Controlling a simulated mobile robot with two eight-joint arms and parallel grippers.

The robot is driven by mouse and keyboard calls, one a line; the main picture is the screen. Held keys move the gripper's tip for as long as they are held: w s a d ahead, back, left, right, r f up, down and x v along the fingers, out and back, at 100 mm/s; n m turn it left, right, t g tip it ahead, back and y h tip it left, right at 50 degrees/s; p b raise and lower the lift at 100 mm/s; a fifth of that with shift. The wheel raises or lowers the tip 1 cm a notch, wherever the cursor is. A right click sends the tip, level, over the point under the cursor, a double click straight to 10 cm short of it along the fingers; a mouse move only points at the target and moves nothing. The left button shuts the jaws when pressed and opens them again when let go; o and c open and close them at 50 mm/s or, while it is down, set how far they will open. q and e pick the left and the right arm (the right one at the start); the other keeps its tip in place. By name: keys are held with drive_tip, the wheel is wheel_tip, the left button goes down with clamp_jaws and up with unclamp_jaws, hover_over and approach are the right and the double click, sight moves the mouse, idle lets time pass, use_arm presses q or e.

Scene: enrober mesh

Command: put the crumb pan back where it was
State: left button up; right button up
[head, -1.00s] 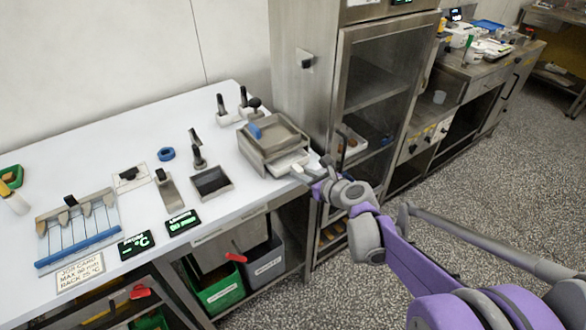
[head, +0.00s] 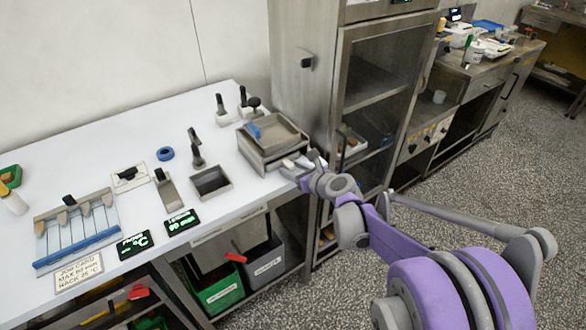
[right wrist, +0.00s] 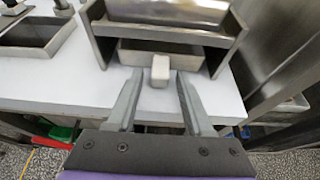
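The crumb pan (right wrist: 160,52) is a shallow grey metal tray in the low opening of the steel enrober unit (right wrist: 228,42). Its pale block handle (right wrist: 160,71) sticks out at the front. My right gripper (right wrist: 155,76) is open, with a finger on each side of the handle and a visible gap to each. In the head view the right gripper (head: 302,163) is at the front of the enrober unit (head: 262,155) and partly hides the pan. How deep the pan sits is hard to tell. My left gripper is not in view.
A small open metal tray (head: 211,182) lies left of the enrober on the white table (head: 110,145). A steel cabinet (head: 300,90) stands close on the right. Green and grey bins (head: 222,290) are below. The table's front edge lies under my right gripper.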

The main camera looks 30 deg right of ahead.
drive_tip(key=shift+r, duration=0.1)
drive_tip(key=shift+s+r, duration=0.15)
drive_tip(key=shift+s, duration=0.1)
drive_tip(key=a+p+v, duration=0.1)
drive_tip(key=p+v, duration=0.1)
drive_tip(key=v, duration=0.9)
drive_tip(key=s+a+f+n+g+y, duration=0.1)
drive_tip(key=s+a+f+n+g, duration=0.2)
drive_tip(key=a+n, duration=0.4)
drive_tip(key=s+a+f+n+g+y, duration=0.1)
drive_tip(key=s+a+f+n, duration=0.1)
drive_tip(key=s+a+n, duration=0.45)
drive_tip(key=s+f+n+g+h, duration=0.1)
drive_tip(key=s+n, duration=0.4)
drive_tip(key=n, duration=0.5)
drive_tip(key=s+a+f+n+g+h, duration=0.1)
drive_tip(key=s+f+n+g+h, duration=0.1)
drive_tip(key=n, duration=0.9)
drive_tip(key=s+f+g, duration=0.1)
drive_tip(key=s+f, duration=0.1)
drive_tip(key=s, duration=0.1)
drive_tip(key=shift+s+a+f, duration=0.2)
drive_tip(key=shift+s+f, duration=0.1)
drive_tip(key=shift+f, duration=0.1)
drive_tip(key=shift+n, duration=0.25)
